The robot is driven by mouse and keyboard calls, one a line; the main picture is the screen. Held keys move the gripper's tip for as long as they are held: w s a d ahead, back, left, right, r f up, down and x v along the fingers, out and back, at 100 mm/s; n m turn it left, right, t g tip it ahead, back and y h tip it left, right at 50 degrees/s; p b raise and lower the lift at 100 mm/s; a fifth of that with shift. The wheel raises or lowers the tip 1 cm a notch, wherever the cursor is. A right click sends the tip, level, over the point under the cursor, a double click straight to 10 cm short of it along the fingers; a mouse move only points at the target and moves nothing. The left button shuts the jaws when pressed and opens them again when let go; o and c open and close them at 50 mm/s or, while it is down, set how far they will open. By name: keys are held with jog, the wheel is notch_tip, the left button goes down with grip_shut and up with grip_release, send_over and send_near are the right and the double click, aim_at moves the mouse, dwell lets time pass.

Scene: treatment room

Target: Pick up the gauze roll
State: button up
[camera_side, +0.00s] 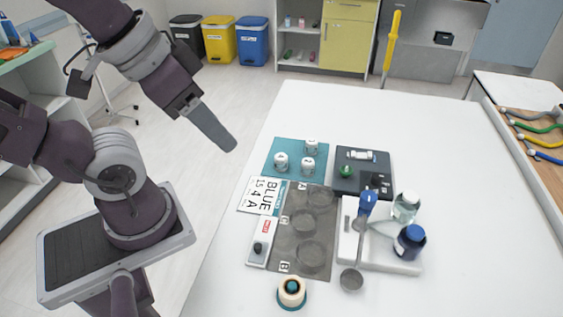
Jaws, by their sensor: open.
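A cream ring-shaped roll (291,291) with a dark teal centre and teal base stands at the near edge of the table; it looks most like the gauze roll, though I cannot tell for sure. Several small white cylinders (281,161) with dark marks stand on a teal mat (270,171) at the table's far left. My gripper (228,146) hangs above and left of the teal mat, pointing down and right. It is open, empty and apart from everything, well away from the cream roll. Its fingers overlap in this view, so the gap is hidden.
A grey panel (284,238) with round wells lies mid-workspace, beside a white control box (258,243) and a "BLUE 15 4 A" card (246,194). Right are a dark tray (349,185), a white stand (381,264), a clear jar (406,206) and a dark-blue bottle (409,242). The table's right side is clear.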

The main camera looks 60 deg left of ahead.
jog(key=s+a+f+m+g+y, duration=0.3)
jog(key=a+f+m+g+y, duration=0.35)
jog(key=a, duration=0.65)
jog(key=m+t+y, duration=0.6)
jog(key=m+t, duration=0.3)
jog(key=m, duration=0.8)
send_over(280, 158)
jog(key=s, duration=0.6)
notch_tip(280, 158, down, 12)
jog(key=d+f+m+h, duration=0.1)
jog(key=f, duration=0.1)
jog(key=w+d+f+m+t+h, duration=0.1)
jog(key=f+m, duration=0.1)
jog(key=f, duration=0.1)
jog(key=d+f+m+t+h, duration=0.1)
jog(key=d+f, duration=0.1)
jog(key=f, duration=0.1)
jog(key=shift+w+f+m+h, duration=0.25)
jog(key=shift+w+h, duration=0.1)
jog(key=x, duration=0.7)
grip_shut()
